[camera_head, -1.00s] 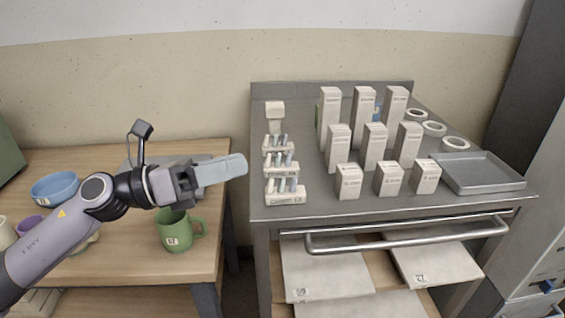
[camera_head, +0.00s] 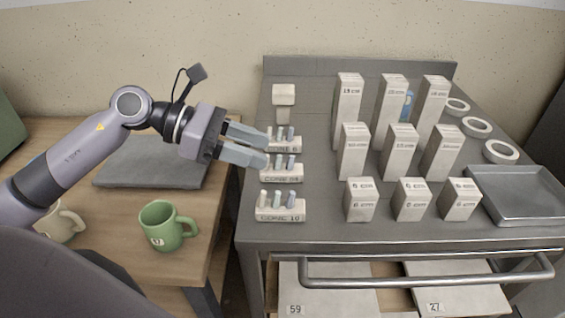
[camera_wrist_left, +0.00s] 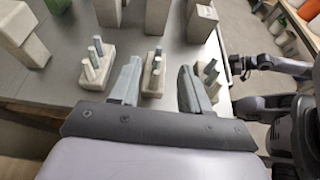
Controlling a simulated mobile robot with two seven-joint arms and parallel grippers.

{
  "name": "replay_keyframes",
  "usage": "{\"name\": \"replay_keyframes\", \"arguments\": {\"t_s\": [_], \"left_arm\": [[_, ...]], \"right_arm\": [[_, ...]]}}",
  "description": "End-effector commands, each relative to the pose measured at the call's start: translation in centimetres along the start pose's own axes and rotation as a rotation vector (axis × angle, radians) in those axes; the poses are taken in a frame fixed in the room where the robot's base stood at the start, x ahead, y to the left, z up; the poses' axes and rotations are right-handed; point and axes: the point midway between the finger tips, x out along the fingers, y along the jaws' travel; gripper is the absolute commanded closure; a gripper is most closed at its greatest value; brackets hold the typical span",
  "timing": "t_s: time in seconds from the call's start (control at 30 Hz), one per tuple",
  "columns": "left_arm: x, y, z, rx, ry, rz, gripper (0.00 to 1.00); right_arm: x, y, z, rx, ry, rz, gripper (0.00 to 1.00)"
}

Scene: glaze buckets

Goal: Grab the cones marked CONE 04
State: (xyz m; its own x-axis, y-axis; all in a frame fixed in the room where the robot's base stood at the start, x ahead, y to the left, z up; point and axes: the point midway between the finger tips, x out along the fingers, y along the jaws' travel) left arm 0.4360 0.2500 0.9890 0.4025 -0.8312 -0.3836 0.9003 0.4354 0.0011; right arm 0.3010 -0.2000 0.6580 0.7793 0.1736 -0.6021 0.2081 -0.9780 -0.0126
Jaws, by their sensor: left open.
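Three pale holders with small upright cones stand on the left side of the metal table. The middle one, marked CONE 04 (camera_head: 282,175), carries grey-blue and pale cones (camera_head: 291,162). My left gripper (camera_head: 266,148) is open and empty, reaching in from the left, with its tips close to the CONE 04 holder and the one behind it. In the left wrist view, the middle holder (camera_wrist_left: 153,82) shows between the spread fingers, and its cones are not gripped. At the right of that view, what seems to be my right arm shows small and dark; its jaw state is unclear.
The front holder is marked CONE 10 (camera_head: 280,211); the rear one (camera_head: 284,144) reads CONE 6. Tall blocks (camera_head: 354,152) stand to the right, with a grey tray (camera_head: 517,193) beyond. A green mug (camera_head: 160,226) is on the wooden table at left.

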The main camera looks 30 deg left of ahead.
Motion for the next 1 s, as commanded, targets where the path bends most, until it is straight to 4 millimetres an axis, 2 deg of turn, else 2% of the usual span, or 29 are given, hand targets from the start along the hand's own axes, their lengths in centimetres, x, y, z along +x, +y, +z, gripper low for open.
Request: {"name": "replay_keyframes", "arguments": {"t_s": [0.17,0.3,0.63,0.67,0.7,0.8,1.0], "left_arm": [[2.3,0.1,0.3,-0.001,-0.005,-0.003,0.53],[4.0,0.2,0.1,-0.002,-0.003,-0.001,0.53],[4.7,0.2,-0.1,-0.002,-0.001,0.000,0.53],[4.7,0.2,-0.1,-0.002,-0.001,0.000,0.60],[4.7,0.2,-0.1,-0.002,-0.001,0.000,0.73],[4.7,0.2,-0.1,-0.002,-0.001,0.000,1.00],[4.7,0.2,-0.1,-0.001,-0.001,0.000,1.00]], "right_arm": [[-0.7,0.0,-1.0,-0.004,0.010,0.002,0.57],[-0.7,0.1,-1.0,-0.005,0.011,0.006,0.57],[-0.6,0.3,-0.6,-0.005,0.004,0.010,0.57],[-0.6,0.3,-0.7,-0.005,0.005,0.010,0.57],[-0.6,0.3,-0.7,-0.005,0.005,0.010,0.57],[-0.6,0.3,-0.7,-0.005,0.006,0.010,0.57],[-0.6,0.3,-0.9,-0.005,0.009,0.010,0.57]]}}
